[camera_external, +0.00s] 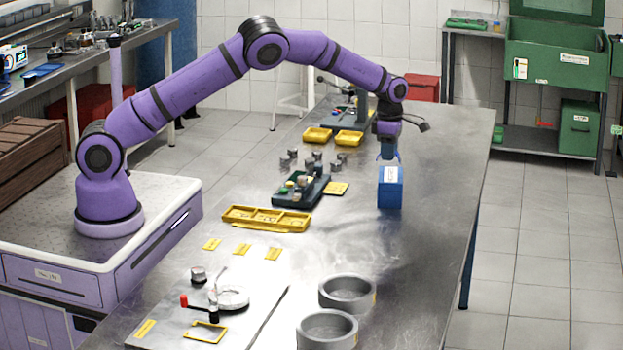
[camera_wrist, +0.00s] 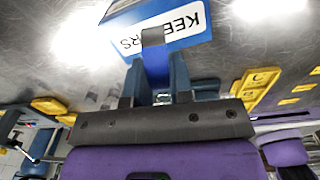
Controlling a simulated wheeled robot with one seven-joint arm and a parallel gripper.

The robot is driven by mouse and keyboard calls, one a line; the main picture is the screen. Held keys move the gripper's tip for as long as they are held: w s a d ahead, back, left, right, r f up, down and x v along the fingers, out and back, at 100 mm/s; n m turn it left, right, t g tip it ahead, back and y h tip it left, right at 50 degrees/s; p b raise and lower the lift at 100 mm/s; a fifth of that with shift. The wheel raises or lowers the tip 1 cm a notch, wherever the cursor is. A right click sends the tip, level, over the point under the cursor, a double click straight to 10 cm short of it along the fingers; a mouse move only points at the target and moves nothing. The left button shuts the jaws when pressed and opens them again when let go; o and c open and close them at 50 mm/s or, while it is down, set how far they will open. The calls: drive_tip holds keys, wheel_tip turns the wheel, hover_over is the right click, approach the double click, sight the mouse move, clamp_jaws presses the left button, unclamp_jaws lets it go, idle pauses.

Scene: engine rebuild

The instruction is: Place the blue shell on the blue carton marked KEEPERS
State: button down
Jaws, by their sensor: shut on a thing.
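The blue carton (camera_external: 390,193) stands upright on the metal bench, right of its middle, with a white label. In the wrist view the carton (camera_wrist: 188,43) is at the top; its label reads KEE…RS, with the middle letters covered. My gripper (camera_wrist: 155,70) is shut on the blue shell (camera_wrist: 157,66), a small blue piece with a dark grey end that overlaps the label in the picture. In the external view my gripper (camera_external: 388,154) points down directly above the carton. The shell is not distinct there, and I cannot tell whether it touches the carton.
Yellow trays (camera_external: 265,218), a dark parts tray (camera_external: 301,190) and small metal parts lie left of the carton. Two grey rings (camera_external: 347,293) (camera_external: 327,330) sit nearer the front. The bench around the carton's right side is clear up to its edge.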

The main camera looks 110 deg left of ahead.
sight(391, 175)
drive_tip(key=shift+w+a, duration=0.15)
drive_tip(key=shift+w, duration=0.15)
drive_tip(key=shift+f, duration=1.8)
drive_tip(key=shift+f, duration=0.15)
drive_tip(key=c, duration=1)
unclamp_jaws()
wheel_tip(391, 175, up, 12)
drive_tip(key=shift+r, duration=0.2)
